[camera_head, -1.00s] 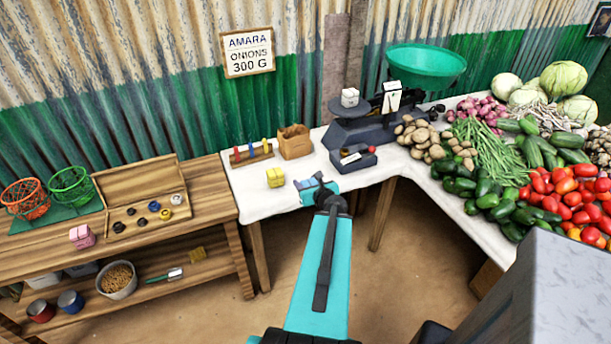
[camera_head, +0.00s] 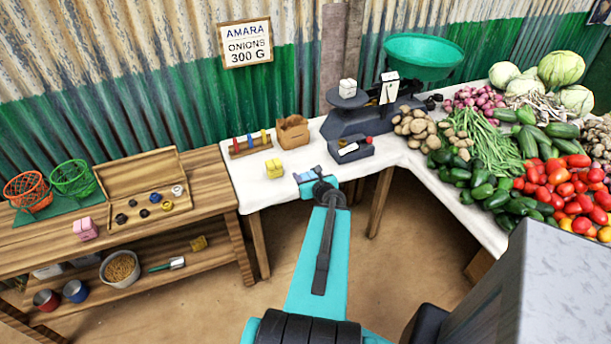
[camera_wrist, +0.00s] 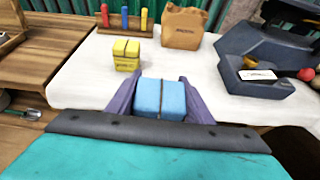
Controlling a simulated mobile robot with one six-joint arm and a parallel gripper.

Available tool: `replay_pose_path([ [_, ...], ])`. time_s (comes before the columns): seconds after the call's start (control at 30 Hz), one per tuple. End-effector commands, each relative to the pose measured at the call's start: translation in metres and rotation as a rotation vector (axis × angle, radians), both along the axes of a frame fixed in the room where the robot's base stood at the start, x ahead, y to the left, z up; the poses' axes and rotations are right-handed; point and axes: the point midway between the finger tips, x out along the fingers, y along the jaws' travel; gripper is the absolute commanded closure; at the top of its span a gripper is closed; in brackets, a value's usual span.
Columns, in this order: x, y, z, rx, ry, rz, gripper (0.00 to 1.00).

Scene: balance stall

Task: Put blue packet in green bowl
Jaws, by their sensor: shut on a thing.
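The blue packet (camera_wrist: 160,98), a small block with a dark band, is between the two purple fingers of my gripper (camera_wrist: 159,92), which is shut on it. In the head view my gripper (camera_head: 311,175) is at the front edge of the white-topped table, and the packet (camera_head: 309,173) is mostly hidden by it. I cannot tell whether the packet touches the tabletop. The green bowl (camera_head: 424,55) is the wide pan on top of the dark scale (camera_head: 360,118), at the back right of my gripper.
A yellow packet (camera_head: 274,168) stands left of my gripper. A paper bag (camera_head: 292,132), a peg rack (camera_head: 250,144) and a dark tray (camera_head: 350,149) are behind. Vegetables fill the right side. A wooden bench holds a green wire basket (camera_head: 72,178) and a pink packet (camera_head: 85,229).

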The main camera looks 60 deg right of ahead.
Motion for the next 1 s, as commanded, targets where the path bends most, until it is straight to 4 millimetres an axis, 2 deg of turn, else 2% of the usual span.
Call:
replay_pose_path([
  [0.27, 0.004, 0.002, 0.002, -0.001, 0.0, 0.009, 0.8],
  [0.37, 0.014, 0.007, 0.005, -0.002, 0.0, 0.033, 0.8],
  [0.47, 0.032, 0.018, 0.011, -0.003, 0.0, 0.079, 0.8],
  [0.67, 0.088, 0.056, 0.029, -0.003, -0.001, 0.226, 0.8],
  [0.8, 0.131, 0.095, 0.044, -0.003, 0.0, 0.354, 0.8],
  [1.0, 0.185, 0.156, 0.065, -0.003, -0.001, 0.537, 0.8],
])
